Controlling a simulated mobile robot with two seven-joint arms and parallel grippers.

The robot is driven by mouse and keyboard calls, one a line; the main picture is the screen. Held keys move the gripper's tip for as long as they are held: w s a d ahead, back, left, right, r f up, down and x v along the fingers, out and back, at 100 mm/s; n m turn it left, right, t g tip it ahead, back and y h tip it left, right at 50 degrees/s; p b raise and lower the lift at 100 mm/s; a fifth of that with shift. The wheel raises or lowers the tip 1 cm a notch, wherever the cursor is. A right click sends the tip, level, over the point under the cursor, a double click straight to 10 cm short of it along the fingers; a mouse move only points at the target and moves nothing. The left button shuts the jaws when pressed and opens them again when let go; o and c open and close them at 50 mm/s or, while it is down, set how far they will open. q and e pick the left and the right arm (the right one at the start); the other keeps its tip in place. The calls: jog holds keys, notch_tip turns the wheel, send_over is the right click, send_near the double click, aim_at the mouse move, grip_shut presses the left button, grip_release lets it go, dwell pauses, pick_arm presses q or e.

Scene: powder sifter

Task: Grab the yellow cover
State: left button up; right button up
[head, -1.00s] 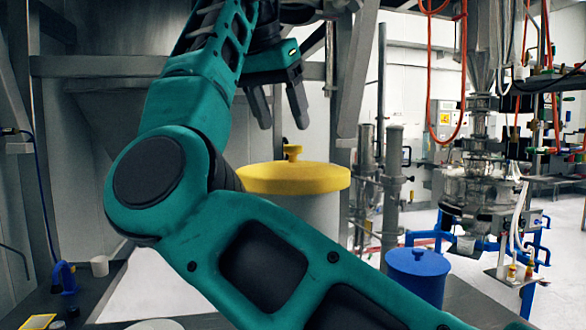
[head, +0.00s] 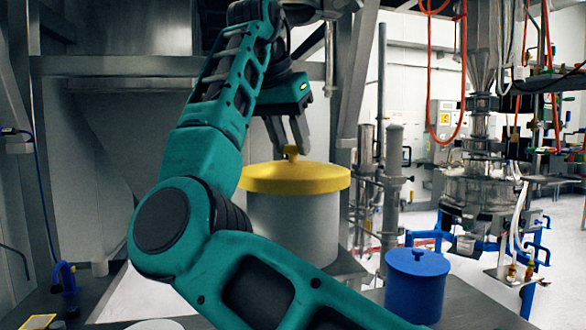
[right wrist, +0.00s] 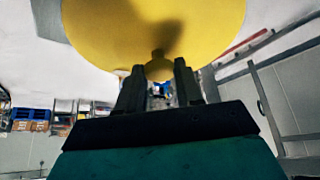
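The yellow cover (head: 295,181) is a round lid with a small knob (head: 291,152) on top. It sits level on a pale grey cylindrical container (head: 293,226). My right gripper (head: 289,148) points down just above the cover, with its dark fingers close to the knob. In the right wrist view the cover (right wrist: 155,25) fills the top, and its knob (right wrist: 158,69) lies between the tips of the open fingers (right wrist: 157,75), with a gap on either side. My left gripper is not in view.
A blue lidded container (head: 416,287) stands on the dark table to the right of the grey one. A small blue object (head: 66,284) is at the lower left. A metal frame and pipes (head: 392,190) stand behind on the right.

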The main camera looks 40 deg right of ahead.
grip_shut()
jog(key=shift+d+r, duration=0.1)
dwell(0.4)
